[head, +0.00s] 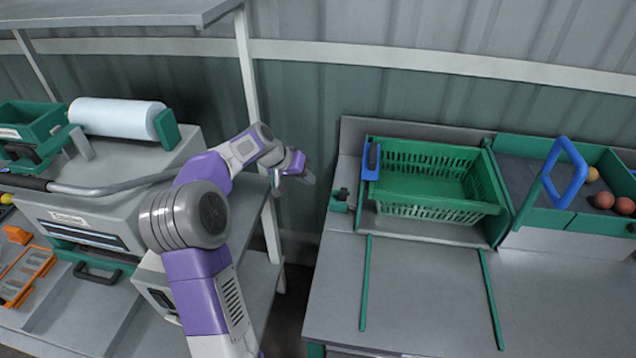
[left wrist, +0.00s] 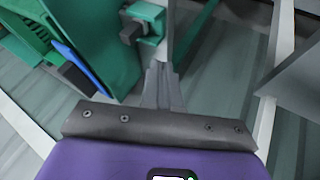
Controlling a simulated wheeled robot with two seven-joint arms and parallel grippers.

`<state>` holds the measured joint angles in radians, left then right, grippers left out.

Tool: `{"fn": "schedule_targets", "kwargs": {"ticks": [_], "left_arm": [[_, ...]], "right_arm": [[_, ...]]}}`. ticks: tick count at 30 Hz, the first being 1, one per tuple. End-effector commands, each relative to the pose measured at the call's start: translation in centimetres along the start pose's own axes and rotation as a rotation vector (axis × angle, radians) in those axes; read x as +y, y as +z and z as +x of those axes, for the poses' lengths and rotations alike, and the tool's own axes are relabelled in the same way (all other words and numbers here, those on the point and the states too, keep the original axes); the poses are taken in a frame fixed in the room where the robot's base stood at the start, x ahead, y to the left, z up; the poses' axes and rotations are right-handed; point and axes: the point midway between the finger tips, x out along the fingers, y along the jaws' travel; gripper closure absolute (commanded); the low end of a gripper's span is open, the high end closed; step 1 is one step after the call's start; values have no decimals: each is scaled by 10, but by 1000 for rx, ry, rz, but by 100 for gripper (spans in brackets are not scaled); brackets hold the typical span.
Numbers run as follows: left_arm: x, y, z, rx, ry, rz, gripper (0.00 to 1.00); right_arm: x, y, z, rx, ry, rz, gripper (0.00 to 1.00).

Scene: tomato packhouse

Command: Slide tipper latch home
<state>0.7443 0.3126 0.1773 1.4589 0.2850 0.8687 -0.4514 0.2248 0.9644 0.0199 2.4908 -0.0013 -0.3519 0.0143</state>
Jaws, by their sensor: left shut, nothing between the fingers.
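The tipper latch (head: 339,203) is a small green bracket with a dark knob at the left side of the tipper. It also shows at the top of the left wrist view (left wrist: 148,22). The tipper holds a green slatted crate (head: 428,212) and has a blue handle (head: 371,162) at its left side. My left gripper (head: 292,180) is shut and empty, in the gap left of the latch and apart from it in the head view. In the left wrist view its closed fingers (left wrist: 162,85) point toward the latch bracket. How far the bolt sits in is too small to tell.
A grey bench (head: 420,300) with two green rails stands right of the gap. A green-walled bin (head: 525,148) with a blue frame (head: 567,170) and several tomatoes is at the right. A grey machine (head: 90,215) with a white roll (head: 115,117) stands at the left.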

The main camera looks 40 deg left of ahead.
Motion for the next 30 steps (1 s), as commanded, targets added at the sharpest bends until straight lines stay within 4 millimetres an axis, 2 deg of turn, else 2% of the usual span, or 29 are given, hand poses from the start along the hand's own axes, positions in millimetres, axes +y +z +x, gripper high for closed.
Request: {"fn": "schedule_targets", "kwargs": {"ticks": [1, 3, 7, 26, 30], "left_arm": [[0, -1, -11, 2, -3, -2, 100], [-1, 0, -20, 1, -2, -3, 100], [-1, 0, -31, 1, -1, -2, 100], [-1, 0, -33, 0, -1, -2, 100], [3, -4, -41, 0, -1, -2, 100]], "right_arm": [[-1, 0, -3, 0, 0, 0, 57], [-2, 0, -5, 0, 0, 0, 57], [-2, 0, -6, 0, 0, 0, 57], [-2, 0, -6, 0, 0, 0, 57], [-6, 1, -15, 0, 0, 0, 57]]}}
